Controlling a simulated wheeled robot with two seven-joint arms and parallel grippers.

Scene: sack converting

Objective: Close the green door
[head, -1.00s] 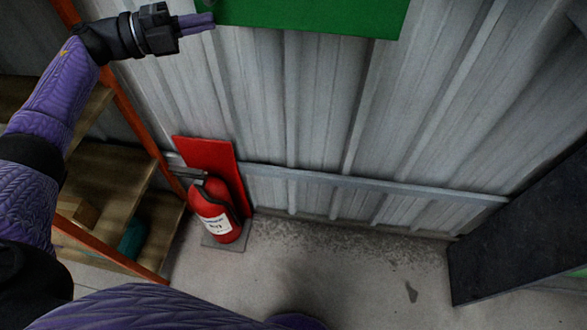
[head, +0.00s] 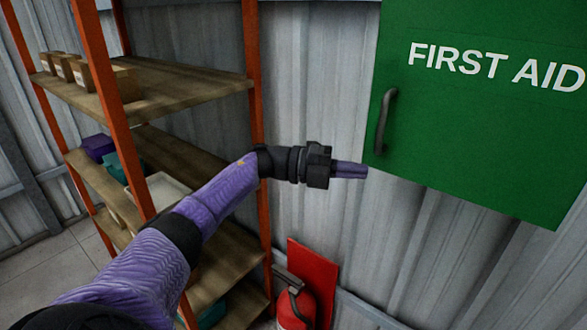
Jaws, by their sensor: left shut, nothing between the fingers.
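The green door (head: 480,120) of a wall cabinet, lettered FIRST AID, fills the upper right of the head view. Its dark handle (head: 385,122) stands upright near the door's left edge. The door's top and right side run out of the picture, and I cannot tell whether it is fully shut. My left gripper (head: 362,171) is shut and empty. Its fingertips point right, beside the door's lower left corner and below the handle. I cannot tell whether they touch the door. My right gripper is not in view.
An orange-framed shelf rack (head: 255,110) with wooden boards, boxes and bins stands at the left, partly behind my left arm. A red fire extinguisher (head: 296,308) stands low by a red panel (head: 315,275). Corrugated metal wall (head: 310,100) lies behind.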

